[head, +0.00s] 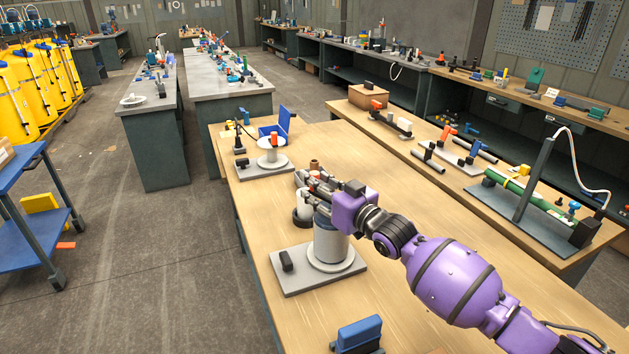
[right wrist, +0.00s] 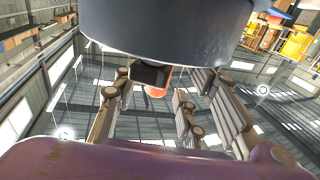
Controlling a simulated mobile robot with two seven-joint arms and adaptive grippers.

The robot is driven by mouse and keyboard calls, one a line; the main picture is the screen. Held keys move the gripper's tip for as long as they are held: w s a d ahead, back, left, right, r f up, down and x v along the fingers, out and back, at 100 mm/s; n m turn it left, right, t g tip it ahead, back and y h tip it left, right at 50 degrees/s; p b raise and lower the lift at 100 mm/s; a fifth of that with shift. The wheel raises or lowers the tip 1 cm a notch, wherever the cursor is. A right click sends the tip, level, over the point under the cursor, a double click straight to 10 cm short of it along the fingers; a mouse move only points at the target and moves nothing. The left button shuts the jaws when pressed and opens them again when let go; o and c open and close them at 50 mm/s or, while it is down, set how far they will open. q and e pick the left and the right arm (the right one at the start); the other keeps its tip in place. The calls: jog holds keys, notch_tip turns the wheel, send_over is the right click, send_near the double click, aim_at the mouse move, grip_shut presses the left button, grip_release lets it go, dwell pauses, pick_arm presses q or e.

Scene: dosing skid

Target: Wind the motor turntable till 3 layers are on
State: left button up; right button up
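A grey cylinder with a dark blue band (head: 331,242) stands upright on a round pale disc on a grey base plate (head: 310,285). A black block (head: 287,260) sits at the plate's left side. I take this unit for the motor turntable, and wound layers cannot be made out. My right gripper (head: 312,186) is just behind the cylinder's top. In the right wrist view a large dark round body (right wrist: 170,30) fills the top. The fingers of my right gripper (right wrist: 165,78) stand apart, with a black block and an orange piece showing between them. My left gripper is out of view.
Behind, a pale disc with a red-orange piece (head: 274,141) stands on another plate, beside a blue open box (head: 283,121). A dark ring-like part and a white cylinder are close by my gripper. A blue block (head: 359,333) lies at the front. The wooden table (head: 440,245) is clear to the right.

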jog(key=shift+x, duration=0.85)
jog(key=shift+w, duration=0.1)
jog(key=shift+c, duration=0.5)
jog(key=c, duration=0.8)
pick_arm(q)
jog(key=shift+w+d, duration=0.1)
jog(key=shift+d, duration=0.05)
pick_arm(e)
grip_shut()
